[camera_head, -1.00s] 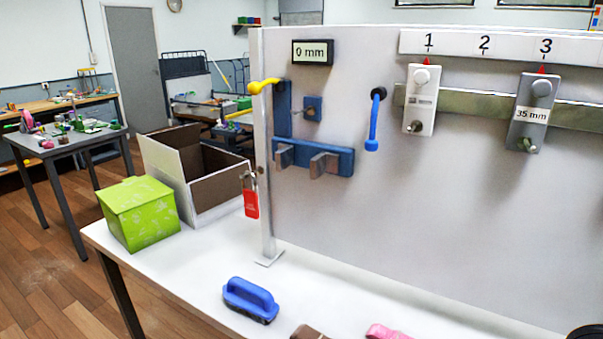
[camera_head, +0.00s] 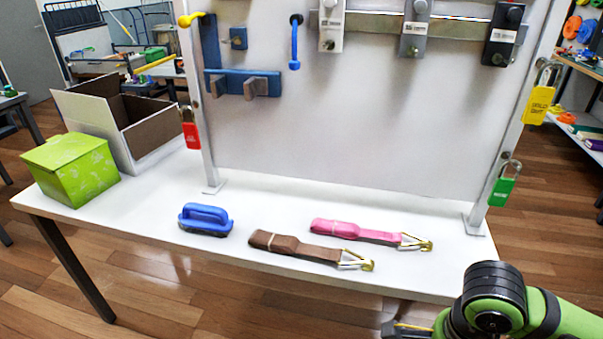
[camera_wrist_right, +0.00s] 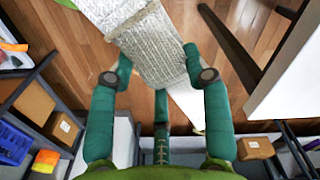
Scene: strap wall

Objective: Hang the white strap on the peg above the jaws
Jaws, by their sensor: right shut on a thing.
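Above the jaws, a small blue square block (camera_head: 238,38) bears a short peg, bare in the head view. My right gripper (camera_wrist_right: 157,62) is shut on the white strap (camera_wrist_right: 135,22), a pale woven band held between the two green fingers in the right wrist view. The strap runs past the top edge there, so its far end is hidden. In the head view my right arm is at the bottom right, away from the panel; the strap is not visible there. My left gripper is not in view.
A blue-handled brush (camera_head: 205,217), a brown strap (camera_head: 300,247) and a pink strap (camera_head: 350,231) lie on the white table (camera_head: 150,225). A yellow hook (camera_head: 191,19) and a blue hook (camera_head: 295,45) flank the peg. A green box (camera_head: 72,168) and open carton (camera_head: 150,140) stand left.

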